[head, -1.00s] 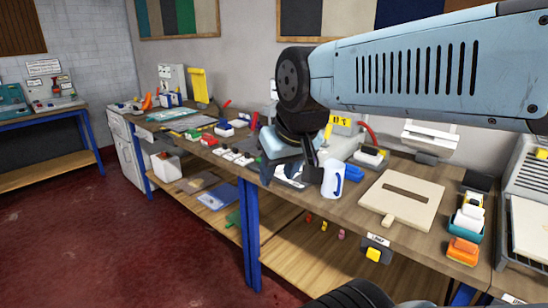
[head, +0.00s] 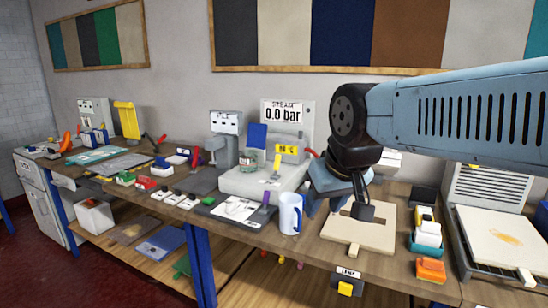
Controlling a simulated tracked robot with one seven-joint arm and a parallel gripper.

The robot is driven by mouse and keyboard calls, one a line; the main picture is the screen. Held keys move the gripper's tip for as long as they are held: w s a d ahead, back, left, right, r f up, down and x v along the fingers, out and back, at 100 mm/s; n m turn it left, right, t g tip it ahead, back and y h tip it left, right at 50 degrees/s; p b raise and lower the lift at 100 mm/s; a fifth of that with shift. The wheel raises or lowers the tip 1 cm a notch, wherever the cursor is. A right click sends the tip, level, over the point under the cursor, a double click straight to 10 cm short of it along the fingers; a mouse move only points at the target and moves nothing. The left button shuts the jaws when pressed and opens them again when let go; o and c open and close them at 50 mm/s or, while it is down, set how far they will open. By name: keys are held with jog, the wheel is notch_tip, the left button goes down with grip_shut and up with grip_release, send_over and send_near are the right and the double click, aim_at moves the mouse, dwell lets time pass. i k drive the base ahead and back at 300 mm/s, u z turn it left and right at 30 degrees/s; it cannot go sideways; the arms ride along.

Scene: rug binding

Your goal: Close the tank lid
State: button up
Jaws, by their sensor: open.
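The steam unit (head: 245,183) is a pale grey body on the bench in the middle of the head view, with a gauge panel (head: 282,112) behind it reading 0.0 bar. A small blue panel (head: 257,136) stands upright on it and may be the tank lid; I cannot tell for sure. My gripper (head: 345,206) is open and empty, right of the unit, in front of and above a pale board. My wrist hides part of the bench behind it.
A white and blue mug (head: 290,213) stands just left of my gripper. The pale slotted board (head: 357,235) lies below it. Small tools crowd the bench at the left.

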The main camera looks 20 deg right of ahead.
aim_at(257, 132)
jog(key=u, duration=0.25)
jog(key=i, duration=1.25)
jog(key=z, duration=0.55)
